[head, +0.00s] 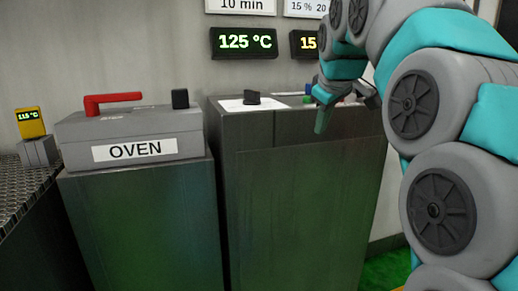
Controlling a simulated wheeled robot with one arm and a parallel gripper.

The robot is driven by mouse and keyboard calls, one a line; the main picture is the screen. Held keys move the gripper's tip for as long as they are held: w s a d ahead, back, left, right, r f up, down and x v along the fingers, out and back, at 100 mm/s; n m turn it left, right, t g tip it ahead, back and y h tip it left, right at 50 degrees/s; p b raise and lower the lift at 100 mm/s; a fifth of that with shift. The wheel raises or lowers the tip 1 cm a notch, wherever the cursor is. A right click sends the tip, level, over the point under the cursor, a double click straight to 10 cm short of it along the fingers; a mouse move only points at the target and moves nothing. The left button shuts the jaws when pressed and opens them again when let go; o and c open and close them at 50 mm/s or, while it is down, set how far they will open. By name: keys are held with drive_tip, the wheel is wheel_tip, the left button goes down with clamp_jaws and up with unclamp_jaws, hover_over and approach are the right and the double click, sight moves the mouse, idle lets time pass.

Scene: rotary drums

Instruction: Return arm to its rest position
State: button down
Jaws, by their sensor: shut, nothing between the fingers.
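My gripper (346,104) is in the upper right of the head view, at the end of my grey and teal arm. It hangs in front of the right part of the taller dark cabinet (300,160), near its top edge. The fingers are shut and I see nothing held in them. My arm partly hides the cabinet top and the wall behind it.
A grey box labelled OVEN (140,138), with a red handle (112,100), stands on a cabinet at left. A black knob (252,97) sits on the taller cabinet. A display reading 125 °C (244,42) hangs on the wall. A yellow meter (29,123) stands far left.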

drive_tip(key=s+f+m+g, duration=0.4)
drive_tip(key=s+f, duration=1.3)
drive_tip(key=s, duration=0.3)
drive_tip(key=s+d+f+m+g, duration=0.1)
drive_tip(key=s+f+m+g, duration=0.2)
drive_tip(key=s+f, duration=1.5)
drive_tip(key=shift+s+m+g, duration=0.4)
drive_tip(key=shift+s+g, duration=0.45)
drive_tip(key=shift+g, duration=0.25)
